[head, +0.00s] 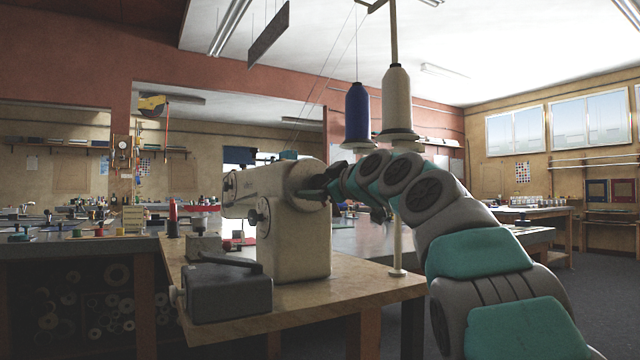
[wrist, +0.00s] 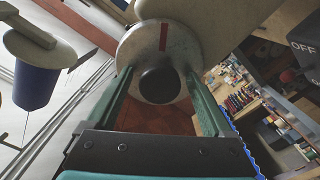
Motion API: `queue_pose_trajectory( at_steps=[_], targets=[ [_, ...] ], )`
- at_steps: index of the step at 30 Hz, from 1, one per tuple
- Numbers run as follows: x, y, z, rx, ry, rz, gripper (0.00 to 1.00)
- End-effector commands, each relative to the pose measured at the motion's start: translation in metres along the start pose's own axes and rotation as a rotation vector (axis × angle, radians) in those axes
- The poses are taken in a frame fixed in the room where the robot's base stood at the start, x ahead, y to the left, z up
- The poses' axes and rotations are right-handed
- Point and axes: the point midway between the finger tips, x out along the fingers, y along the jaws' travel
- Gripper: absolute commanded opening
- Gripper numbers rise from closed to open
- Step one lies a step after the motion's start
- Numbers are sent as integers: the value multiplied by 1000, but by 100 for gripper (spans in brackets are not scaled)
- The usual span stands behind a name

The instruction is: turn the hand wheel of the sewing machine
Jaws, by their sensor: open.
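The cream sewing machine (head: 295,240) stands on a wooden table. Its hand wheel (head: 305,181) is at the machine's right end, partly hidden by my gripper. In the wrist view the hand wheel (wrist: 155,38) is a pale round disc with a red stripe near the top and a dark round hub. My gripper (wrist: 158,76) is open, with one green finger on each side of the hub and the tips at the lower part of the disc. I cannot tell whether they touch it. In the head view my gripper (head: 327,190) reaches the wheel from the right.
A blue thread cone (head: 357,115) and a cream cone (head: 396,100) stand on a stand behind my arm. A grey box (head: 228,292) sits at the front of the wooden table (head: 350,300). A dark box marked OFF (wrist: 300,48) shows in the wrist view.

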Motion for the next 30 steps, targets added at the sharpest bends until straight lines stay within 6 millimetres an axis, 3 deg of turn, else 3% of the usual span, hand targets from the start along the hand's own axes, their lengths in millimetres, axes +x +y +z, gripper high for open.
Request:
queue_pose_trajectory(
  at_steps=[2, 24, 30],
  targets=[
    [0, 0, 0, 0, 0, 0, 86],
    [0, 0, 1, 1, -1, -1, 3],
    [0, 0, 1, 13, 0, -1, 2]
  ],
)
